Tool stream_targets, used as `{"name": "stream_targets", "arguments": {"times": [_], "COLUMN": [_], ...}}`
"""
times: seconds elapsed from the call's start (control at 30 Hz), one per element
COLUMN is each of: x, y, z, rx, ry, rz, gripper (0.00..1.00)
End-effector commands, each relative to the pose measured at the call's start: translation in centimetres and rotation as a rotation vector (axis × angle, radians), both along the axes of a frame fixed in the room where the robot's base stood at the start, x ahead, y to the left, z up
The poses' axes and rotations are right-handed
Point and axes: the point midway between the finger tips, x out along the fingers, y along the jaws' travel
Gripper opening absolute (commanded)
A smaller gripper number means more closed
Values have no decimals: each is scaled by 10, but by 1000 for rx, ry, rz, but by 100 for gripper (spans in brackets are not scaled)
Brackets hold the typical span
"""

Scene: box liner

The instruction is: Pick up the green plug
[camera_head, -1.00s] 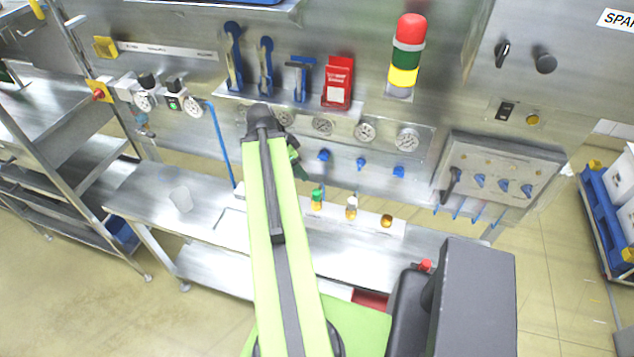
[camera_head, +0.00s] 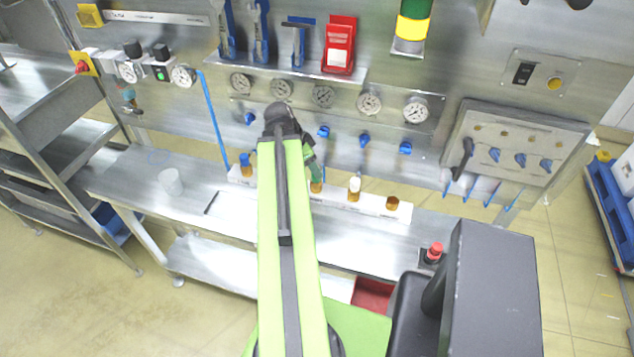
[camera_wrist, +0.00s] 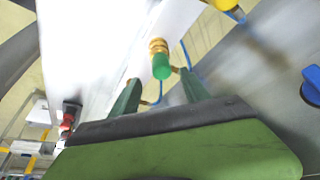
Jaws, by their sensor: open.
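The green plug (camera_wrist: 161,66) shows in the wrist view with a brass-coloured ribbed part (camera_wrist: 158,46) beyond its green end. It lies between the two green fingers of my gripper (camera_wrist: 160,85), near their tips. The fingers are open, and I see a gap on both sides of the plug. In the head view my gripper (camera_head: 316,176) is over the white strip on the bench, partly hidden by my arm. The green top is hidden there, and only a brass part (camera_head: 316,187) shows below the gripper.
On the white strip (camera_head: 374,205) stand a blue-topped plug (camera_head: 246,164), a white-topped plug (camera_head: 354,188) and a brass one (camera_head: 392,203). Blue valve knobs (camera_head: 365,141) stick out of the panel behind. A clear cup (camera_head: 171,182) stands on the bench at left.

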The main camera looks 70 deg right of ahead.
Motion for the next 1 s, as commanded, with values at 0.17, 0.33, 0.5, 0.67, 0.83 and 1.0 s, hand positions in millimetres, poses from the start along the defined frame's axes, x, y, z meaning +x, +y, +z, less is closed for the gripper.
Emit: {"name": "stream_targets", "arguments": {"times": [0.17, 0.33, 0.5, 0.67, 0.83, 1.0], "x": [-2, -7, -9, -8, -8, -8], "y": [-7, -15, -16, -15, -15, -15], "z": [-25, -50, -47, -47, -47, -47], "rx": [0, 0, 0, 1, 1, 1], "ry": [0, 0, 0, 1, 1, 1], "rz": [0, 0, 1, 2, 2, 2], "gripper": [54, 54, 54, 44, 22, 0]}}
